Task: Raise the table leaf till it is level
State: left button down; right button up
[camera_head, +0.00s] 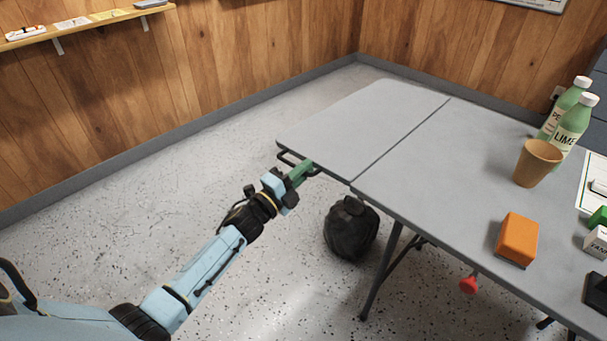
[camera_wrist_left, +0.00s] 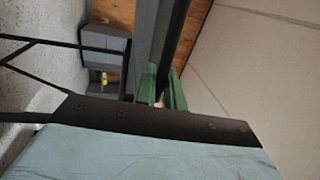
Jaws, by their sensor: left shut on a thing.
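The grey table leaf (camera_head: 362,118) is at the left end of the table (camera_head: 440,190), across a dark seam. Its top looks about in line with the table top; I cannot tell whether a small tilt remains. In the left wrist view the green fingers (camera_wrist_left: 162,90) close around a dark bar, and the grip is partly hidden. My right gripper is not in view.
On the table are an orange block (camera_head: 517,238), a brown cup (camera_head: 537,163) and green bottles (camera_head: 572,127). A black bag (camera_head: 351,228) stands on the floor beside the table leg (camera_head: 381,270). A wall shelf (camera_head: 85,26) is at upper left. Floor left of the leaf is clear.

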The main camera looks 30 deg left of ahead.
pick_arm(q)
jog(key=shift+w+a+r+m, duration=0.1)
jog(key=shift+r+m, duration=0.3)
jog(key=shift+r, duration=0.25)
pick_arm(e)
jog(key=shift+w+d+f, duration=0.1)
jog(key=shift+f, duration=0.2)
pick_arm(q)
jog(key=c, duration=1.6)
grip_release()
jog(key=shift+f, duration=0.15)
jog(key=shift+s+f, duration=0.1)
jog(key=shift+s, duration=0.2)
jog(key=p+v, duration=0.2)
jog(key=v, duration=1.1)
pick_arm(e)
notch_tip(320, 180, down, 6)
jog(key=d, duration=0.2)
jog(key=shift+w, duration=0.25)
pick_arm(q)
jog(key=shift+w, duration=0.1)
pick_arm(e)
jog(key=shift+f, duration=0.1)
